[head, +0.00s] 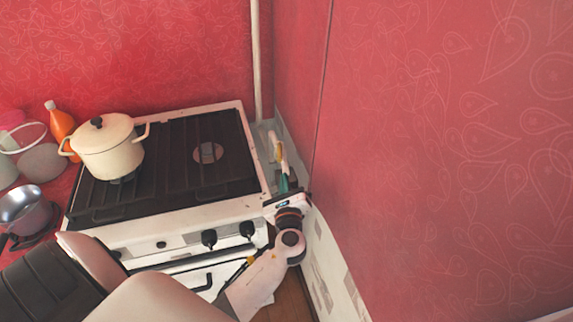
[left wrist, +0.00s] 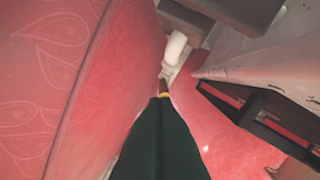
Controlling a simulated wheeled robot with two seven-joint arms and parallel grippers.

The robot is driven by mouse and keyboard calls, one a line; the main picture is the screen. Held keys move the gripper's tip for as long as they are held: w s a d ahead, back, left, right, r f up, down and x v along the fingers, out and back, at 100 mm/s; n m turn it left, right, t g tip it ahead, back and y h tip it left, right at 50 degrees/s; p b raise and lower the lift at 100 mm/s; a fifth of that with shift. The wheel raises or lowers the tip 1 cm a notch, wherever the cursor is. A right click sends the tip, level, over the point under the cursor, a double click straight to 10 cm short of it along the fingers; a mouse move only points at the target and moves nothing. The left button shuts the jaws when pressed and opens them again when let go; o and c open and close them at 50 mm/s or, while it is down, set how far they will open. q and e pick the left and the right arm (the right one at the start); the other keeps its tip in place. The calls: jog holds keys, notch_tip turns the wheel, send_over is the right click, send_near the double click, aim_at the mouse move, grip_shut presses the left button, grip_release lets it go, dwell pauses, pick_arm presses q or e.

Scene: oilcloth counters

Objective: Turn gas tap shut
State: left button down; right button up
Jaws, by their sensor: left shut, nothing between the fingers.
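The gas tap (head: 276,148) shows as a small pale and yellow part in the gap between the stove and the right wall, low by the white gas pipe (head: 257,65). In the left wrist view, a small yellow and brown piece of the tap (left wrist: 163,87) lies right at the fingertips, below a white pipe section (left wrist: 174,47). My left gripper (head: 283,172) reaches into this gap with its dark green fingers shut and empty. Its fingertips (left wrist: 161,99) are at or very near the tap; I cannot tell whether they touch. My right gripper is not in view.
The stove (head: 165,222) stands left of my left gripper, with a cream pot (head: 107,150) on its grate. The red wall (head: 440,140) is close on the right, so the gap is narrow. A saucepan (head: 24,208) and an orange bottle (head: 59,120) are at far left.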

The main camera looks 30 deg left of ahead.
aim_at(280, 152)
pick_arm(q)
jog(key=n, duration=0.2)
jog(key=d+n+p, duration=0.1)
jog(key=n+g, duration=0.1)
jog(key=n, duration=0.1)
jog(key=shift+w+d+r+n+y, duration=0.3)
jog(key=shift+w+d+r+y, duration=0.05)
jog(key=shift+y, duration=0.05)
jog(key=w+a+n+p, duration=0.1)
jog(key=w+n, duration=0.1)
jog(key=n, duration=0.1)
jog(key=w+a+n+g+y+p, duration=0.1)
jog(key=w+n+p, duration=0.1)
jog(key=n, duration=0.2)
jog(key=w+a+n+p, duration=0.1)
jog(key=a+n, duration=0.1)
jog(key=n, duration=0.2)
jog(key=shift+w+r+g+y+p, duration=0.15)
jog(key=shift+w+g+y+p, duration=0.15)
jog(key=shift+w+g+p, duration=0.1)
jog(key=shift+w+a, duration=0.35)
jog(key=shift+a, duration=0.1)
